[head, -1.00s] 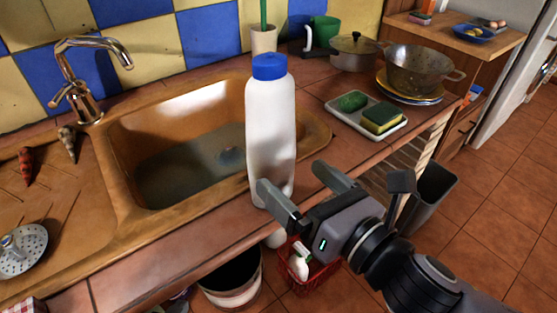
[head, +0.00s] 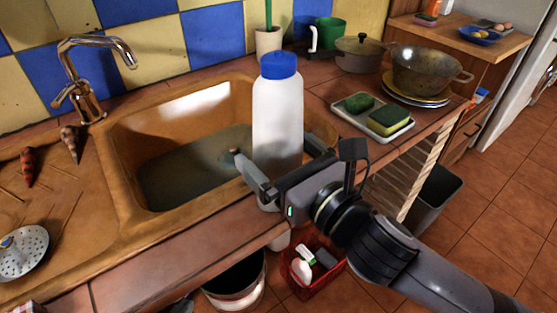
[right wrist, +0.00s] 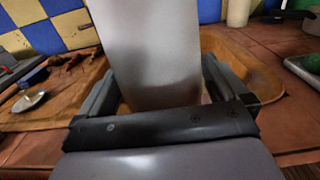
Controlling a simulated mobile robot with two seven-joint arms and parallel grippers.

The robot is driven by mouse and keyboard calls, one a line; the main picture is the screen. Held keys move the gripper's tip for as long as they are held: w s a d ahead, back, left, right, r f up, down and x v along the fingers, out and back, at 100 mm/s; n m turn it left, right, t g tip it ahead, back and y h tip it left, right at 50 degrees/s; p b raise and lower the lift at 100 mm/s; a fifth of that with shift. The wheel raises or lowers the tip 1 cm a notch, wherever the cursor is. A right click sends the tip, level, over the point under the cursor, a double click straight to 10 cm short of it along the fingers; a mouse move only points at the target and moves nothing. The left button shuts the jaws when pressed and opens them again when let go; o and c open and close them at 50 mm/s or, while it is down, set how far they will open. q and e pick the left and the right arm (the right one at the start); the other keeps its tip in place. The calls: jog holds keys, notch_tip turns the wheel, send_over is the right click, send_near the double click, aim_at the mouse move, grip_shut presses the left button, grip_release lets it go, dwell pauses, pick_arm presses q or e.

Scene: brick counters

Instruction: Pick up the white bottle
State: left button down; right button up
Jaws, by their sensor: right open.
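The white bottle (head: 277,112) with a blue cap stands upright at the front edge of the sink, on the counter. My right gripper (head: 280,152) is open around the lower part of the bottle, one finger at its left side and one at its right. In the right wrist view the bottle (right wrist: 155,55) stands between the two open fingers (right wrist: 160,85). My left gripper is not in view.
The sink (head: 180,190) lies left of the bottle, with a tap (head: 88,75) behind. A tray (head: 345,122) with sponges, a colander (head: 425,70) on plates and a pot (head: 358,52) stand to the right. A red basket (head: 325,285) and a bucket (head: 238,285) are on the floor below.

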jog(key=c, duration=0.8)
jog(key=shift+o, duration=0.2)
jog(key=shift+r, duration=0.2)
